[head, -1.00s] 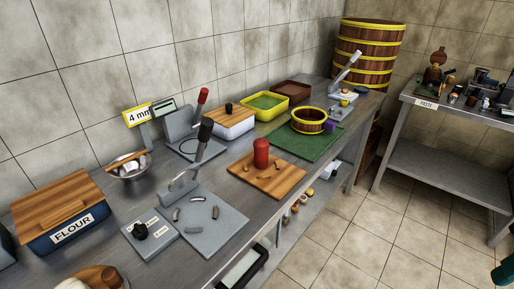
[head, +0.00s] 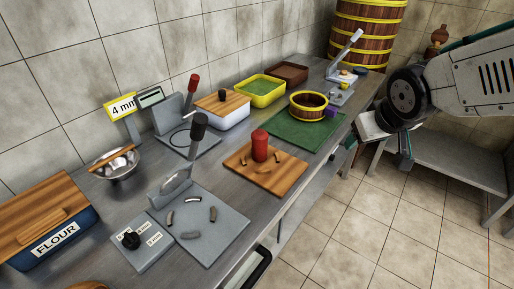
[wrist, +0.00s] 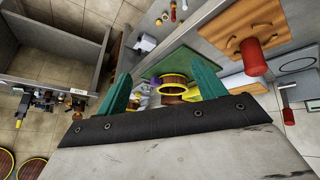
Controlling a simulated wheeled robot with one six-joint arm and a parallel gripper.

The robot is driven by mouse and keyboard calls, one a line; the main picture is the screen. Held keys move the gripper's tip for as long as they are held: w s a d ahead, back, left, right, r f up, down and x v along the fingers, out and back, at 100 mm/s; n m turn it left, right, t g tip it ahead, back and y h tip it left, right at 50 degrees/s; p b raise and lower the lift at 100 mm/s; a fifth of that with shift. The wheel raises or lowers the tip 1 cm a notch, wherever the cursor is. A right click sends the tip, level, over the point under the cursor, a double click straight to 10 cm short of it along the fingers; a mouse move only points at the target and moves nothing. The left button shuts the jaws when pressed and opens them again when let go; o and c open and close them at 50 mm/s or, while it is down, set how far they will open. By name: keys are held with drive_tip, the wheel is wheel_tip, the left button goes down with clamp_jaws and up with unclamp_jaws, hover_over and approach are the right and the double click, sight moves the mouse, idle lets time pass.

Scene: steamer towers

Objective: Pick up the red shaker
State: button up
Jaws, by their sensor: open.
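The red shaker (head: 260,145) stands upright on a wooden board (head: 237,160) on the metal counter, with several small curved pieces lying around it. In the wrist view the red shaker (wrist: 253,58) shows at the upper right, on the same board (wrist: 270,14). My gripper (wrist: 165,88) has its two green fingers spread wide with nothing held between them. It is apart from the shaker, which lies to the right of the fingers in the wrist view. In the head view my arm reaches in from the right, over the floor beside the counter.
A green mat (head: 284,132) carries a yellow-banded wooden tub (head: 308,105). A lever press (head: 174,182) with a tall dark handle stands left of the board. A flour box (head: 48,215) is at lower left. A side table (head: 440,165) stands at right.

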drive_tip(key=w+a+f+n+t+y, duration=0.2)
drive_tip(key=w+a+f, duration=0.2)
drive_tip(key=w+a, duration=0.3)
drive_tip(key=n+t+y, duration=0.1)
drive_tip(key=n+y, duration=0.3)
drive_tip(key=y, duration=0.4)
approach(256, 140)
drive_tip(key=w+f, duration=0.1)
drive_tip(key=w+a+f, duration=0.1)
drive_tip(key=w, duration=0.1)
drive_tip(key=w+f, duration=0.1)
drive_tip(key=w, duration=0.1)
drive_tip(key=shift+a+f, duration=0.15)
drive_tip(key=shift+f, duration=0.15)
drive_tip(key=x, duration=0.8)
drive_tip(key=shift+s, duration=0.15)
drive_tip(key=shift+c, duration=0.3)
drive_tip(key=c, duration=1.2)
drive_tip(key=shift+r, duration=0.1)
